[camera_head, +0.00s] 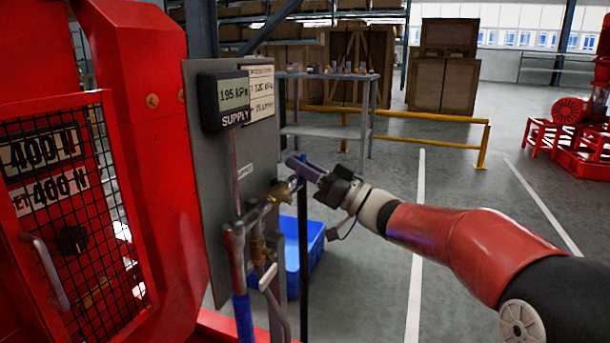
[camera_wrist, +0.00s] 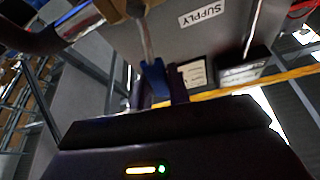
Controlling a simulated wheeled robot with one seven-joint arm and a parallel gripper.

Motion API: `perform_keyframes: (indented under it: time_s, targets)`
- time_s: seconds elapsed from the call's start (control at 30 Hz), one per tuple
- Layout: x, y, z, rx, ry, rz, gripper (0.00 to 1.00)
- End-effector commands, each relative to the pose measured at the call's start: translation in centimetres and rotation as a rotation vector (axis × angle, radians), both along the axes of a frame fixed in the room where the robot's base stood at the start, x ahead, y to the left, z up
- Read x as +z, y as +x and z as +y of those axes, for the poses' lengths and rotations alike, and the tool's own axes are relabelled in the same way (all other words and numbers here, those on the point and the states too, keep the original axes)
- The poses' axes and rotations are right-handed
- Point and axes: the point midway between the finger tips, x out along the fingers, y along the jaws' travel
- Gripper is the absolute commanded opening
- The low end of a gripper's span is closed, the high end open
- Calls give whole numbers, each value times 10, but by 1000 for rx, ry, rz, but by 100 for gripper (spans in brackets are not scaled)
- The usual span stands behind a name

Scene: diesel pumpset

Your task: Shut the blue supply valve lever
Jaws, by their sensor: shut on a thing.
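The blue supply valve lever (camera_wrist: 153,76) shows in the wrist view, its blue grip between my gripper's fingers. Its bare metal shank runs up toward the valve body. In the head view the brass valve (camera_head: 281,192) sits on the pipe in front of the grey panel (camera_head: 205,170). My gripper (camera_head: 298,178) is at the valve, shut on the lever. The fingers hide most of the lever in the head view. In the wrist view my gripper (camera_wrist: 165,88) reaches up from the dark palm.
A supply gauge (camera_head: 234,92) on the panel reads 195 kPa. A white-handled lever (camera_head: 268,278) hangs lower on the pipes. A blue bin (camera_head: 308,253) stands on the floor behind. The red machine with a mesh door (camera_head: 75,190) is close at left.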

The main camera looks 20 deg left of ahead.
Motion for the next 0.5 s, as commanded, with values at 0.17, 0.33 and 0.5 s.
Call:
perform_keyframes:
  time_s: [0.17, 0.33, 0.5]
  targets:
    - [-3, -6, 0, 1, -9, -81, 0]
    - [-2, -9, 1, 1, -14, -125, 0]
    - [-2, -10, 1, 1, -16, -142, 0]
